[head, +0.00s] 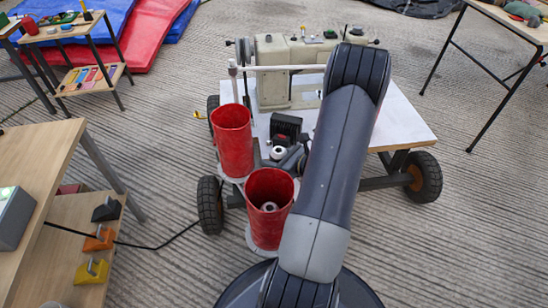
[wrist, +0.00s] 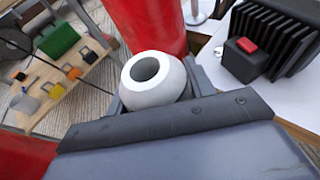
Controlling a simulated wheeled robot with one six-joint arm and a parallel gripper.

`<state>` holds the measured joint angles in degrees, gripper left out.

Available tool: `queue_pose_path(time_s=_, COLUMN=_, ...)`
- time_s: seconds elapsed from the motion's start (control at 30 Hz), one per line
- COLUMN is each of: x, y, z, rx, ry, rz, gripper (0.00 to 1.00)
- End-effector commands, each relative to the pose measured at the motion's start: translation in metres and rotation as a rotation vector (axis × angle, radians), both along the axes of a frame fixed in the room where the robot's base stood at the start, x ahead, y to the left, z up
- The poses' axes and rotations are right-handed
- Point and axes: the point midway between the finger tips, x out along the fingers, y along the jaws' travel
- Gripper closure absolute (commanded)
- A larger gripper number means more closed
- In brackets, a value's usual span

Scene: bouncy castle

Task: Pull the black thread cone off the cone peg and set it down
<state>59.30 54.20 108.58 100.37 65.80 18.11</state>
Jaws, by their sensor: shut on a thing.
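My gripper (head: 283,157) is at the sewing cart, beside the two red cylinders. It is shut on a pale, rounded piece with a dark hole in its top (wrist: 155,78), which also shows in the head view (head: 278,152). My jaws hide its lower part, so I cannot tell whether this is the top of the black thread cone, or whether a peg is inside it. No black thread surface shows clearly. The near red cylinder (head: 252,236) is open-topped with a small grey, ring-shaped tip (head: 269,207) inside. The far red cylinder (head: 233,142) stands behind it.
A black finned box with a red button (wrist: 246,46) is close to my gripper, on the white cart top (head: 407,134). A beige sewing machine (head: 275,58) stands behind. A wooden shelf table (head: 40,150) is at left.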

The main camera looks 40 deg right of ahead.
Motion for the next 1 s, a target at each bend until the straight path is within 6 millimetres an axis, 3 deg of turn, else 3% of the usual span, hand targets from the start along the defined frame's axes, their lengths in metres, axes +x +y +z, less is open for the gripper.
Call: queue_pose_path(time_s=1.0, x=0.0, y=0.0, z=0.032, rx=-0.001, ry=-0.001, rz=0.0, gripper=0.8)
